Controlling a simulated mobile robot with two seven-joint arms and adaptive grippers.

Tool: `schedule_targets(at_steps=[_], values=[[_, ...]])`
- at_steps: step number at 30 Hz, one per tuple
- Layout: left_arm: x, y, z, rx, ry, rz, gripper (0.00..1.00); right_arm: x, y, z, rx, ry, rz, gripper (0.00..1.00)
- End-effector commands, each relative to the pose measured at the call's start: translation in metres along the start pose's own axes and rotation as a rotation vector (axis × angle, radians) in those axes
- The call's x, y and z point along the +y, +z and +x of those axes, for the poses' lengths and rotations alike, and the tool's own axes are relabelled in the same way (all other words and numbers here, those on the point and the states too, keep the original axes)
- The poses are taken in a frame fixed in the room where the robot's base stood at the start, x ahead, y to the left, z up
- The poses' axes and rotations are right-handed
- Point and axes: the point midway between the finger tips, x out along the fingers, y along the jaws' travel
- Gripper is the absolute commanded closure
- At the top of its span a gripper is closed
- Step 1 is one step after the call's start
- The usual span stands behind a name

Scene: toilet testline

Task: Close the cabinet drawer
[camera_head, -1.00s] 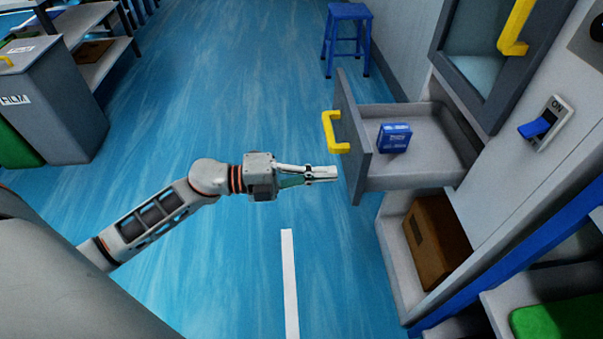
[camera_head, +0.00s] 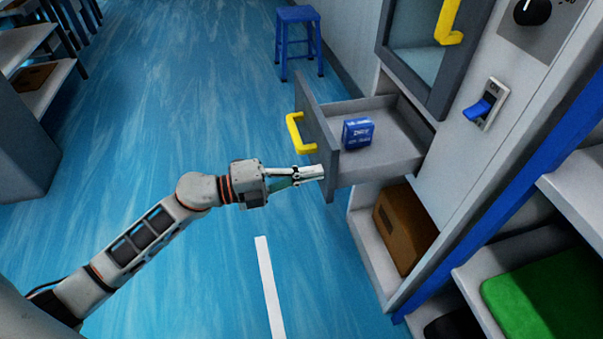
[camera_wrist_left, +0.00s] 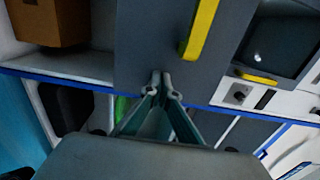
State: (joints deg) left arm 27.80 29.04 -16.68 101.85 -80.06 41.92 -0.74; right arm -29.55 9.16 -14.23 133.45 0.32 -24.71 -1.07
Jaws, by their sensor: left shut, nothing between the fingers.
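The cabinet drawer (camera_head: 385,167) is pulled out of the cabinet, with a dark grey front panel and a yellow handle (camera_head: 300,134). A small blue box (camera_head: 358,133) stands inside it. My left gripper (camera_head: 318,173) is shut and empty, with its tips at the near, lower part of the drawer front, below and right of the handle. In the left wrist view the shut tips (camera_wrist_left: 160,78) point at the grey drawer front (camera_wrist_left: 150,40), beside the yellow handle (camera_wrist_left: 201,28). Whether they touch the panel I cannot tell. My right gripper is not in view.
A brown box (camera_head: 404,228) sits on the shelf below the drawer. Above is a cabinet door with a yellow handle (camera_head: 447,22), and a blue switch (camera_head: 484,107) is on the cabinet face. A blue stool (camera_head: 298,42) stands behind. The floor left of the drawer is clear.

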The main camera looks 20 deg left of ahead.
Motion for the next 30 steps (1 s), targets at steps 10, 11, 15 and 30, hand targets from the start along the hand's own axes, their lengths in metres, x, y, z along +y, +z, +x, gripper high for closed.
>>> schedule_targets(at_steps=[10,11,15,30], values=[[-0.008,0.001,0.089,0.001,-0.007,0.005,1.0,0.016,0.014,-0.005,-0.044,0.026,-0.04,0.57],[-0.007,0.001,0.097,0.0,-0.006,0.005,1.0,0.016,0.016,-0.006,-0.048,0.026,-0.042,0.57],[-0.004,0.0,0.133,0.0,-0.004,0.003,1.0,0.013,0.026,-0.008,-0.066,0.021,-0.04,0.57],[0.0,0.0,0.215,0.0,-0.001,-0.001,1.0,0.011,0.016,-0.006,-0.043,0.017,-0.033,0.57]])
